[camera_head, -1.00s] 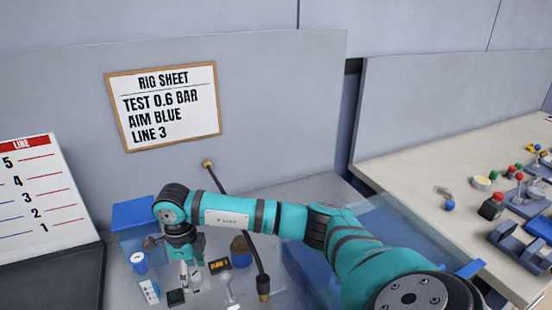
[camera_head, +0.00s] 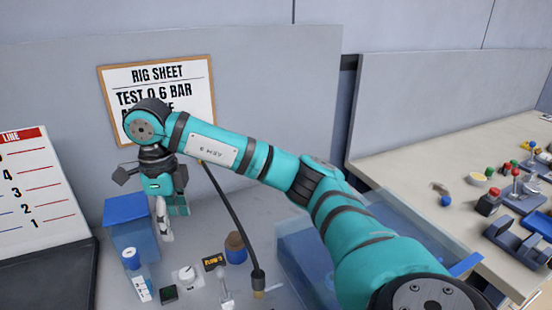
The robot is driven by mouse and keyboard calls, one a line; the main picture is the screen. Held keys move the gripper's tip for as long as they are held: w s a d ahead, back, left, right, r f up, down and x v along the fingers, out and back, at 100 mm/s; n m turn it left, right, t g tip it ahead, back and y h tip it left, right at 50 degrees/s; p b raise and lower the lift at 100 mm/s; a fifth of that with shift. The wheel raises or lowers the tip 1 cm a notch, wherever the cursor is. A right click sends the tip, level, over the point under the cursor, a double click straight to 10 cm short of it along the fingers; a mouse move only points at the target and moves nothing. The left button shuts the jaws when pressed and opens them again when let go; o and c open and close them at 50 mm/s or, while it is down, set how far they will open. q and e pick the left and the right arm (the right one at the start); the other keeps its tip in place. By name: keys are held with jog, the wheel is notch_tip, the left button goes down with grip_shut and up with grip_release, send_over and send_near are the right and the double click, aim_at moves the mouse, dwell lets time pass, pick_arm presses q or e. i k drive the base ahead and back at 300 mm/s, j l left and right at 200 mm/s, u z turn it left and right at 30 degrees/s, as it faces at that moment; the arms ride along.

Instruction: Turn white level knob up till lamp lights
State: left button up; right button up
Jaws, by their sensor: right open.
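The white knob (camera_head: 186,276) sits on a light plate on the bench, its dark pointer mark facing up and to the right. A small black box with a dark green top (camera_head: 168,292) is just left of it; I cannot tell if this is the lamp, and no bright light shows. My left gripper is out of view.
A small black display (camera_head: 213,262), a brown-capped blue jar (camera_head: 236,248), a lever (camera_head: 225,292) and a black hose (camera_head: 236,215) are right. A clear tub (camera_head: 300,262) lies under my arm.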

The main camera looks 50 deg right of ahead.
aim_at(186, 275)
jog(key=k, duration=1.4)
